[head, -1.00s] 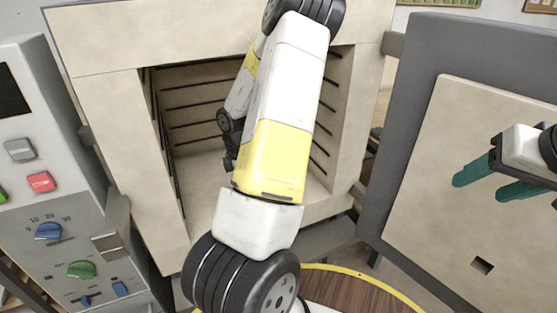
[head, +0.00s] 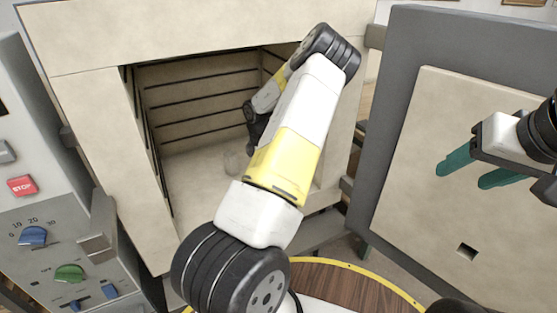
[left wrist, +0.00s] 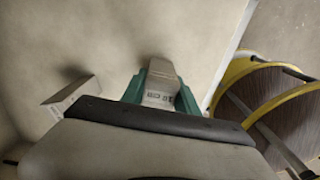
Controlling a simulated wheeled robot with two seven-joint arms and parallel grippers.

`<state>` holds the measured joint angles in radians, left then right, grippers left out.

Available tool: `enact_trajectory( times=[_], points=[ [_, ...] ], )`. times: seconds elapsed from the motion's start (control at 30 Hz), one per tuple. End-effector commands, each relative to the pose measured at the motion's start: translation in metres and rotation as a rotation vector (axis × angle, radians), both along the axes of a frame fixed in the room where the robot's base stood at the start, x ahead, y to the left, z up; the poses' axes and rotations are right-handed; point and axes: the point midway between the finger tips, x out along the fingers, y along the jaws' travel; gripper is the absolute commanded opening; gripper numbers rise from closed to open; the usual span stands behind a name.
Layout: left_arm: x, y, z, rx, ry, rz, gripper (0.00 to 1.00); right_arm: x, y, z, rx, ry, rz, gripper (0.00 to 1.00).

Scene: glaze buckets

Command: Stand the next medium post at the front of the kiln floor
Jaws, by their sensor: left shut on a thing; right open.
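My left gripper (left wrist: 160,92) is shut on a beige post (left wrist: 160,78) with dark printed marks, held between its green fingers over a pale surface. A second pale post (left wrist: 70,95) is to the left of it, apart from the held one. In the head view my left arm reaches into the open kiln, and its fingers and the held post are hard to make out there. The kiln floor (head: 190,180) shows left of my arm; the arm hides part of its front. My right gripper (head: 485,172) is open and empty, in front of the kiln door.
The open kiln door (head: 400,190) stands at the right. The control panel (head: 50,240) is at the left. A round wooden table (head: 345,285) with a yellow rim is below the kiln front; yellow rims and wood also show in the left wrist view (left wrist: 260,110).

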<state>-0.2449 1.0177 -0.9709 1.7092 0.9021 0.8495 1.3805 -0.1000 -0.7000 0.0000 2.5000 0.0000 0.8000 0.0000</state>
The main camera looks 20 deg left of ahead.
Motion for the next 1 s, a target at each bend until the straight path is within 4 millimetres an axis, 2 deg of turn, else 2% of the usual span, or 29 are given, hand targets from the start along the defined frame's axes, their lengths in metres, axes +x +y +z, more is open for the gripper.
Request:
enact_trajectory(
  times=[0.07, 0.37, 0.4, 0.5, 0.83, 1.0],
  points=[
    [0.0, 0.001, -0.006, 0.002, -0.001, -0.001, 0.0, 0.0, 0.0, 0.0, 0.0, 0.0, 0.0, 0.58],
    [0.0, 0.0, -0.008, 0.0, -0.001, -0.001, 0.0, 0.0, 0.0, 0.0, 0.0, 0.0, 0.0, 0.58],
    [0.0, 0.0, -0.009, 0.0, -0.001, -0.001, 0.38, 0.0, 0.0, 0.0, 0.0, 0.0, 0.0, 0.58],
    [0.0, 0.0, -0.009, 0.0, -0.001, -0.001, 0.58, 0.0, 0.0, 0.0, 0.0, 0.0, 0.0, 0.58],
    [0.0, 0.0, -0.007, 0.0, -0.001, -0.001, 0.58, 0.0, 0.0, 0.0, 0.0, 0.0, 0.0, 0.58],
    [0.001, -0.001, 0.012, 0.0, -0.005, -0.002, 0.58, 0.0, 0.0, 0.0, 0.0, 0.0, 0.0, 0.58]
  ],
)
